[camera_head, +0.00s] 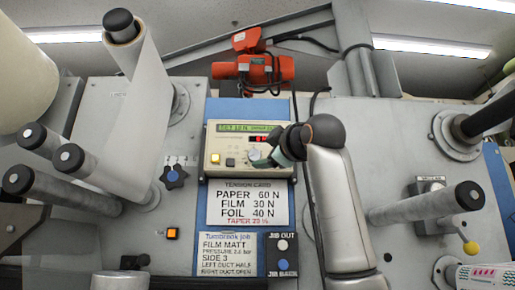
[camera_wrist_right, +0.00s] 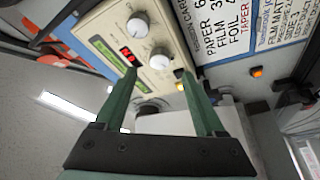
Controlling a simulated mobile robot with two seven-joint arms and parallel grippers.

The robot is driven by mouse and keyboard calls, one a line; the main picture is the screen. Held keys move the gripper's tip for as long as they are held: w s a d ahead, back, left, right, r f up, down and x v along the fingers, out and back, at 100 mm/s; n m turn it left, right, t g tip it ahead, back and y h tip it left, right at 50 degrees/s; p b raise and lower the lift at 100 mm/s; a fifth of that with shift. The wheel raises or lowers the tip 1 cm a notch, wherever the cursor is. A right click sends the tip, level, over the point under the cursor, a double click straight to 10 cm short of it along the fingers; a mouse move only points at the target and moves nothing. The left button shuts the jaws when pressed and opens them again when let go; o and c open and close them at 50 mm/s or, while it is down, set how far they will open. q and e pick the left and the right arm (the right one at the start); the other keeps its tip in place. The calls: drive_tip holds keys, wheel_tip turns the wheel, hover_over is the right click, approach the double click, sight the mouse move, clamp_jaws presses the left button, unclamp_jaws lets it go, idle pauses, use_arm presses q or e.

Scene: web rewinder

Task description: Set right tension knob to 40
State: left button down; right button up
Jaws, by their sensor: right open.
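The beige tension control box (camera_head: 235,165) is on the blue panel, with a green screen (camera_head: 234,127) and a small red display (camera_head: 257,138). In the wrist view, two white knobs show on the box: the right knob (camera_wrist_right: 138,25) is higher in the picture, and the left knob (camera_wrist_right: 160,60) is lower. My right gripper (camera_head: 268,158) is in front of the box's right part and hides some of it. In the wrist view its two green fingers (camera_wrist_right: 157,74) are apart with nothing held between them. The red digits are too small to read surely. My left gripper is not in view.
A tension card (camera_head: 248,205) below the box lists paper 60 N, film 30 N, foil 40 N. A yellow button (camera_head: 215,158) is on the box's left. A blue star knob (camera_head: 174,176) and several rollers stand out on the left; another roller (camera_head: 425,205) is on the right.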

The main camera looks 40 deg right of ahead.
sight(255, 155)
drive_tip(key=p+x, duration=0.2)
drive_tip(key=x, duration=0.2)
drive_tip(key=shift+w+d+r, duration=0.1)
drive_tip(key=shift+w+r, duration=0.15)
drive_tip(key=shift+w, duration=0.1)
drive_tip(key=shift+w+d, duration=0.25)
drive_tip(key=shift+w, duration=0.45)
drive_tip(key=shift+c, duration=0.2)
clamp_jaws()
